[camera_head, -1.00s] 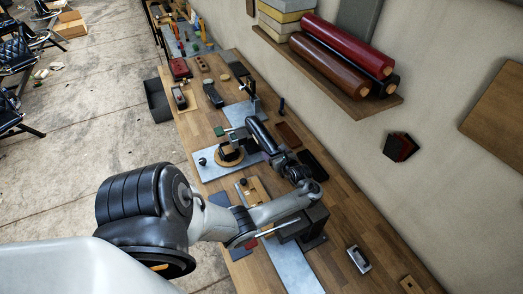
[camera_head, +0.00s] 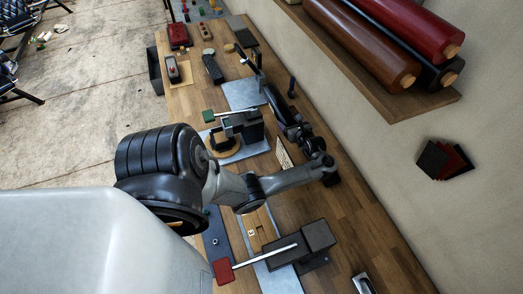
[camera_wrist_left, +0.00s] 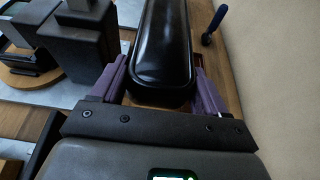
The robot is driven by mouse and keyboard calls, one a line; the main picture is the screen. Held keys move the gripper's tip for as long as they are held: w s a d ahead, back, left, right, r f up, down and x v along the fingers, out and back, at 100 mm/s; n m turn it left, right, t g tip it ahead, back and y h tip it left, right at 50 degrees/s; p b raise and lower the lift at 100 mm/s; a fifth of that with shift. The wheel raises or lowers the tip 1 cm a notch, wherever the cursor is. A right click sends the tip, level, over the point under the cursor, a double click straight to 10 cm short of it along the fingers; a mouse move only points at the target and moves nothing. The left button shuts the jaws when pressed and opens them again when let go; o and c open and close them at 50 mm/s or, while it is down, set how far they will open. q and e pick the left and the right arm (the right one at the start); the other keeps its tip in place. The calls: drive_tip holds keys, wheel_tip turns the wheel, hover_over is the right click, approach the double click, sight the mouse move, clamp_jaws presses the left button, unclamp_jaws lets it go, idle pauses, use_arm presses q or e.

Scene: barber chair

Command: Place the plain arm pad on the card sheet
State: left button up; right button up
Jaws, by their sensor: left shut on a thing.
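My left gripper (camera_head: 291,122) reaches over the bench from the near side, on the wall side of the grey plates. It is shut on a long black arm pad (camera_head: 277,101). In the left wrist view the smooth, glossy pad (camera_wrist_left: 163,45) is between the two purple fingers (camera_wrist_left: 162,88) and points away from the wrist. A cream sheet with dark marks (camera_head: 283,153) lies on the bench, partly hidden by my arm; I cannot tell for sure that it is the card sheet. My right gripper is not in view.
A press with a green-ended handle (camera_head: 238,124) stands left of the gripper. A press with a red-ended handle (camera_head: 316,238) stands nearer. A dark blue-handled tool (camera_wrist_left: 214,24) is right of the pad. A shelf (camera_head: 385,75) with rolls juts from the wall. Bare wood (camera_head: 350,215) lies along the wall side.

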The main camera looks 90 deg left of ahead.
use_arm(q)
drive_tip(key=b, duration=0.4)
hover_over(287, 147)
wheel_tip(287, 147, down, 4)
wheel_tip(287, 147, down, 5)
drive_tip(key=b, duration=0.3)
drive_tip(key=shift+s+d+b, duration=0.1)
drive_tip(key=shift+s+b, duration=0.05)
drive_tip(key=shift+b, duration=0.15)
drive_tip(key=shift+f+b, duration=1.6)
drive_tip(key=shift+f, duration=0.8)
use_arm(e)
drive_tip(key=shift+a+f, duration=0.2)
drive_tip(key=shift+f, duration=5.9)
use_arm(q)
drive_tip(key=shift+r, duration=0.1)
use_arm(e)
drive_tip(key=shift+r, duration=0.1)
use_arm(q)
drive_tip(key=o, duration=1.4)
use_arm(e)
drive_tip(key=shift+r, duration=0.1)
